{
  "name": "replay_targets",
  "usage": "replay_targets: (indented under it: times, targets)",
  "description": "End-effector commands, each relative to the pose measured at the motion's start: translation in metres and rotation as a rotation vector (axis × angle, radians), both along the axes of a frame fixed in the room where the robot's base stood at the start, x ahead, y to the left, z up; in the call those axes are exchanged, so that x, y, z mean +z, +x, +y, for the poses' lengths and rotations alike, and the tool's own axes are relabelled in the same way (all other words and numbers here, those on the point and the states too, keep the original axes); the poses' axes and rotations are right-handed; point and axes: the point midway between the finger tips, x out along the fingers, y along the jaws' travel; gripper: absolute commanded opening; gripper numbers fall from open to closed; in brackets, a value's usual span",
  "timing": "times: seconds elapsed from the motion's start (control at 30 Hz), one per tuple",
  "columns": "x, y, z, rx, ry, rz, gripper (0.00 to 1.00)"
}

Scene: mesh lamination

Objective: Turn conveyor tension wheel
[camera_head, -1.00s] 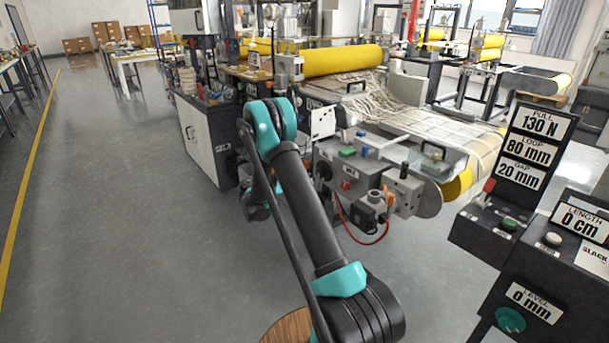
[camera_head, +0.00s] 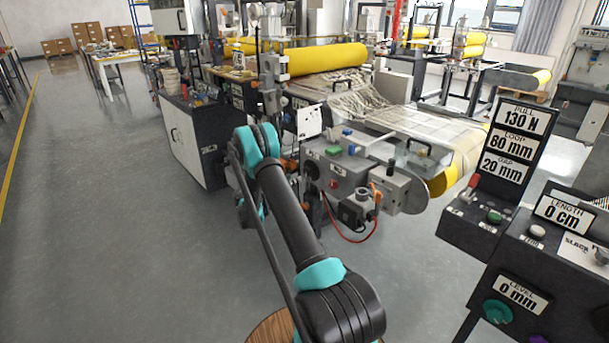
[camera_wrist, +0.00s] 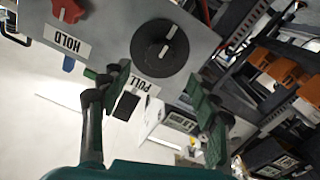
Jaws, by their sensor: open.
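A round black wheel (camera_wrist: 160,48) with a pale mark sits on a grey panel (camera_wrist: 110,32) in the wrist view, beside an upside-down PULL label (camera_wrist: 142,80). My gripper (camera_wrist: 157,80) is open, its two green-tipped fingers apart on either side just below the wheel in the picture. Nothing is held between them. I cannot tell how much depth separates the fingertips from the wheel, and no contact shows.
A red knob (camera_wrist: 68,10) with a HOLD label (camera_wrist: 68,40) is on the same panel. Orange parts (camera_wrist: 285,68) stand at the wrist view's right. A control box (camera_head: 352,185) with a red cable is right of my arm. A readout post (camera_head: 510,150) shows PULL 130 N. Floor at left is clear.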

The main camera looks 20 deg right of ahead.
Motion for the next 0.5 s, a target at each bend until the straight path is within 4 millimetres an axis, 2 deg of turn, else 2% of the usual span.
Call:
replay_targets:
  times: [0.03,0.2,0.5]
  targets:
    - [0.000,0.003,-0.011,-0.002,0.000,0.000,0.61]
    - [0.000,0.014,-0.041,-0.002,0.000,0.000,0.61]
    - [0.000,0.026,-0.072,0.000,0.000,0.000,0.61]
